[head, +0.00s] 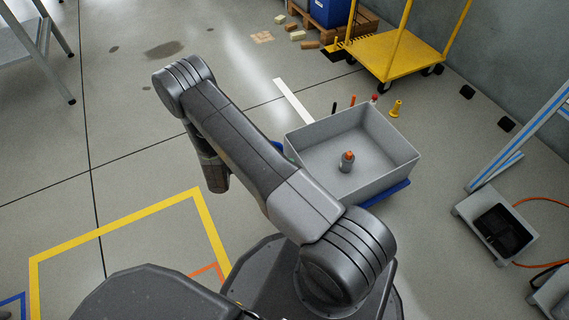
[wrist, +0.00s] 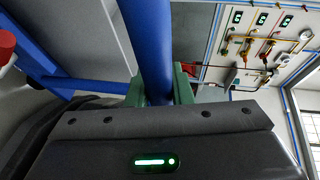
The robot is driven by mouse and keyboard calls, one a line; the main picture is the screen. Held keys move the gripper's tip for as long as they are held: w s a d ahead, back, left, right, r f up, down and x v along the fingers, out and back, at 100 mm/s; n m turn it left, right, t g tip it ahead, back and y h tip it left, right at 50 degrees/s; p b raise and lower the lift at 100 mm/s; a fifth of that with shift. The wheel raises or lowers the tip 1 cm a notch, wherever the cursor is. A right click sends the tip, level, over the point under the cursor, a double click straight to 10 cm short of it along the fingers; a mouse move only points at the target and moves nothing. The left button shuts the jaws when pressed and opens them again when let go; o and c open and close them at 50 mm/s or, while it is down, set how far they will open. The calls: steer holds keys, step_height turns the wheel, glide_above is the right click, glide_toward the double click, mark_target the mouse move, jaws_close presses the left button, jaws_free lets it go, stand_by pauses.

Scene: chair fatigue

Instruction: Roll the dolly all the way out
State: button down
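A blue dolly (head: 388,195) stands under a grey open box (head: 395,160); its blue edge shows at the lower right and a bit at the left. In the wrist view, a blue bar (wrist: 150,45) runs between the green fingers of my gripper (wrist: 160,88). The fingers sit close against both sides of the bar and look shut on it. The bar looks like part of the blue dolly frame. In the head view, my arm hides the gripper and most of the dolly's left side.
A small orange-topped bottle (head: 347,162) stands in the box. A yellow platform cart (head: 390,55) is behind, with a yellow cone (head: 396,108) nearby. A scale-like unit (head: 497,228) and orange cable lie at right. Open floor with a yellow-taped outline (head: 120,228) lies left.

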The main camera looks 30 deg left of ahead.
steer(key=c, duration=1.3)
jaws_free()
steer(key=shift+s+a, duration=0.2)
steer(key=shift+a, duration=0.05)
steer(key=p+v, duration=0.2)
steer(key=v, duration=1.1)
steer(key=shift+s+a, duration=0.3)
steer(key=shift+r, duration=0.1)
steer(key=b+x, duration=0.1)
steer(key=x, duration=1.2)
steer(key=shift+w+b, duration=0.1)
steer(key=shift+b, duration=0.3)
steer(key=shift+w+d, duration=0.45)
steer(key=shift+d, duration=0.1)
steer(key=shift+s, duration=0.15)
